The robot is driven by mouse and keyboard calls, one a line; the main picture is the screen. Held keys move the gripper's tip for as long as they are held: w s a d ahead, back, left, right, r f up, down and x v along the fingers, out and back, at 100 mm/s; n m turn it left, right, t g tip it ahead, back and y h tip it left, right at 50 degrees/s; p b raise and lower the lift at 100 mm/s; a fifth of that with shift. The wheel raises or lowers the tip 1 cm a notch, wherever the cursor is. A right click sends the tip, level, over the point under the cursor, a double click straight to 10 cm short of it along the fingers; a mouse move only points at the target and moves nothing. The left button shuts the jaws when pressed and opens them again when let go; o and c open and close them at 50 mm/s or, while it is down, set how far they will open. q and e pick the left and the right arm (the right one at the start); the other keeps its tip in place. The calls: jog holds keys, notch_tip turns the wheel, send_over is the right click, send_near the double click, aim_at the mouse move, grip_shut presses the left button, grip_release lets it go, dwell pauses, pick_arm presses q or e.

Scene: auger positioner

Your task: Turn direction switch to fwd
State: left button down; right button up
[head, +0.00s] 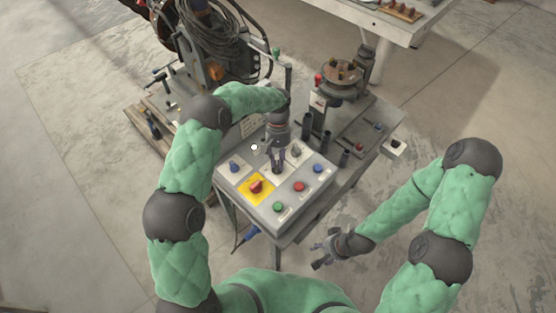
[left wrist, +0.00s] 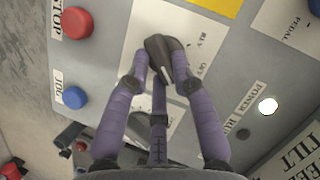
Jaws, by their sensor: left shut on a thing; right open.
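The direction switch (left wrist: 163,48) is a dark knob on a white plate with the labels REV and OFF, seen in the left wrist view. My left gripper (left wrist: 160,68) is shut on this knob, with purple-grey fingers on its sides. The FWD label is hidden or unreadable, and I cannot tell which mark the knob points to. In the head view my left gripper (head: 278,168) reaches down onto the sloped control panel (head: 316,190), largely covering the switch. My right gripper (head: 325,254) is open and empty, low over the floor to the right of the panel.
Around the switch are a red STOP button (left wrist: 77,22), a blue JOG button (left wrist: 75,97) and a lit white power lamp (left wrist: 267,105). A red switch on a yellow plate (head: 257,187) and a green button (head: 278,207) lie nearer me. The machine (head: 342,80) stands behind.

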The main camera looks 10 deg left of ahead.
dwell(0.4)
pick_arm(q)
jog(key=c, duration=1)
grip_release()
jog(key=shift+c, duration=0.2)
jog(key=v, duration=1.2)
jog(key=shift+s, duration=0.15)
